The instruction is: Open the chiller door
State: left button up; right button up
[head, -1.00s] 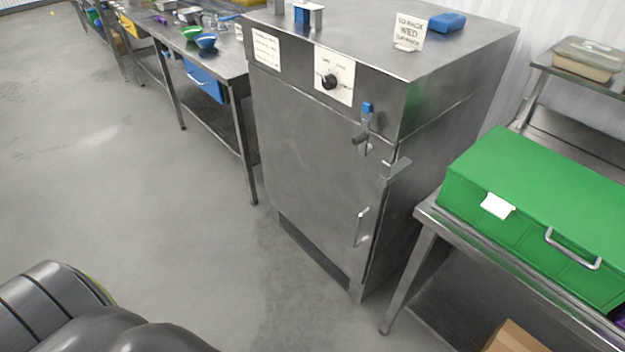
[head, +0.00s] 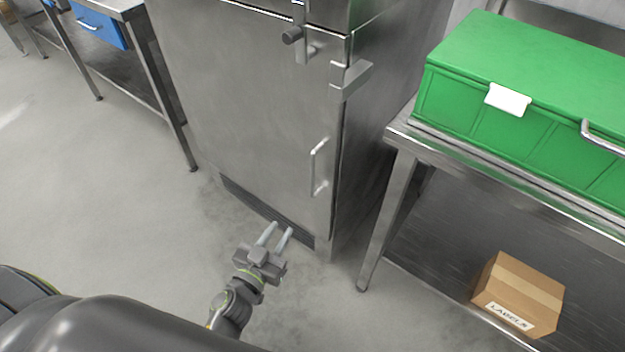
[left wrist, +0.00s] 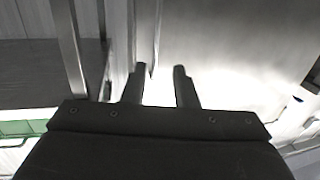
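The steel chiller door (head: 245,110) is shut in the head view. In the left wrist view the two dark fingertips (left wrist: 160,72) are apart, with the bright door surface (left wrist: 225,60) ahead. My right gripper is not in view.
A steel table (head: 400,134) stands close on the right with a green lidded box (head: 460,90) on top. A cardboard labels box (head: 518,290) is on its lower shelf. Another steel table with a blue drawer (head: 97,27) is at the left. The floor in front is clear.

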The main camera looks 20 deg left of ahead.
pick_arm(q)
jog(key=r, duration=0.1)
jog(key=b, duration=0.2)
send_near(311, 179)
jog(key=shift+t, duration=0.3)
jog(key=w, duration=0.3)
jog(key=w+d, duration=0.1)
jog(key=w, duration=0.5)
jog(key=shift+w+d+f, duration=0.25)
jog(key=shift+w+f, duration=0.05)
jog(key=shift+w, duration=0.45)
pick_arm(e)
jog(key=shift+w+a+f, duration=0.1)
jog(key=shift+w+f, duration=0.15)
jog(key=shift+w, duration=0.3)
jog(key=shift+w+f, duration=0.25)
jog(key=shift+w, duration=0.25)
pick_arm(q)
jog(key=shift+r, duration=0.1)
grip_shut()
